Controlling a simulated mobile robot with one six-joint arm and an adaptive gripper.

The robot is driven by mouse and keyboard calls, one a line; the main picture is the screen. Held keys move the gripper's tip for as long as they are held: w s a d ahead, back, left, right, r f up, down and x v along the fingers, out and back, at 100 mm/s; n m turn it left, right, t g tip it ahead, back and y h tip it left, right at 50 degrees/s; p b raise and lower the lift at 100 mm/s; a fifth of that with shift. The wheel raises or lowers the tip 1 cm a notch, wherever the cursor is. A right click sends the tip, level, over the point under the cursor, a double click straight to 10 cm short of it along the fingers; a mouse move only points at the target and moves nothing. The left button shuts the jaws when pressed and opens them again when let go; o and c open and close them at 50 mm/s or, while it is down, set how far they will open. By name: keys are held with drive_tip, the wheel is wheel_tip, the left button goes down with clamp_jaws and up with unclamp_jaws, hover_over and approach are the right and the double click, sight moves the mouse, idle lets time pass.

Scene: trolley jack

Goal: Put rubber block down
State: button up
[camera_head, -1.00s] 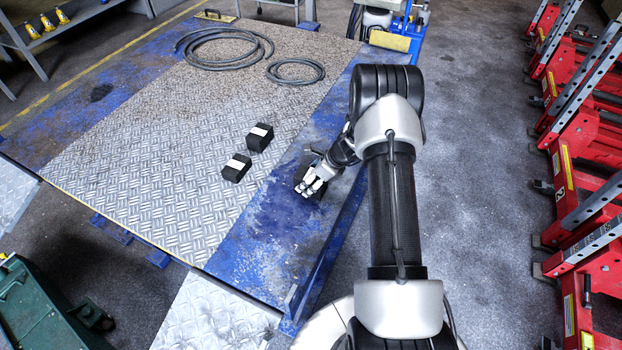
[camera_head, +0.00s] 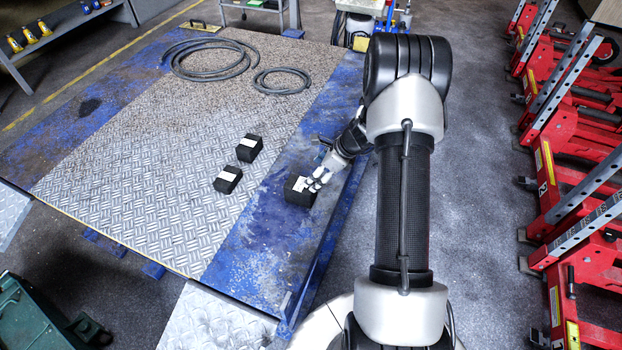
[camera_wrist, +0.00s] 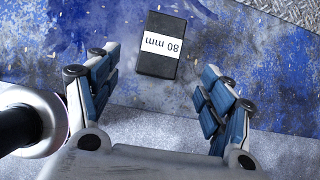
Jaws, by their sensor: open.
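A black rubber block (camera_wrist: 159,61) with a white "80 mm" label lies on the worn blue edge strip of the platform. It also shows in the head view (camera_head: 298,192), partly covered by my gripper. My gripper (camera_head: 318,180) is open. In the wrist view its two blue-padded fingers (camera_wrist: 157,88) are spread wide, and the block sits between and beyond their tips. No finger appears to touch it. Two more black blocks with white labels stand on the chequered plate to the left, one nearer (camera_head: 228,180) and one farther (camera_head: 249,148).
Hoses lie coiled on the platform's far part, a large coil (camera_head: 211,59) and a smaller one (camera_head: 283,80). Red jack stands (camera_head: 580,160) line the right side. A green machine (camera_head: 35,320) is at lower left. The chequered plate (camera_head: 140,180) has free room.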

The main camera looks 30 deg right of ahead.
drive_tip(key=s+a+r+n+g, duration=0.1)
drive_tip(key=s+a+r+n, duration=0.2)
drive_tip(key=a+r+n, duration=0.6)
drive_tip(key=s+a+r+n, duration=0.4)
drive_tip(key=a+r, duration=0.1)
drive_tip(key=r, duration=0.8)
drive_tip(key=s+a+r+n+h, duration=0.1)
drive_tip(key=s+a+r+n, duration=0.2)
drive_tip(key=s+n, duration=0.4)
drive_tip(key=s+a+r+n+h, duration=0.2)
drive_tip(key=s+r+n, duration=0.4)
drive_tip(key=s, duration=0.9)
drive_tip(key=shift+s+a+n+t+h, duration=0.2)
drive_tip(key=shift+a+n+t+h, duration=0.25)
drive_tip(key=shift+n, duration=0.75)
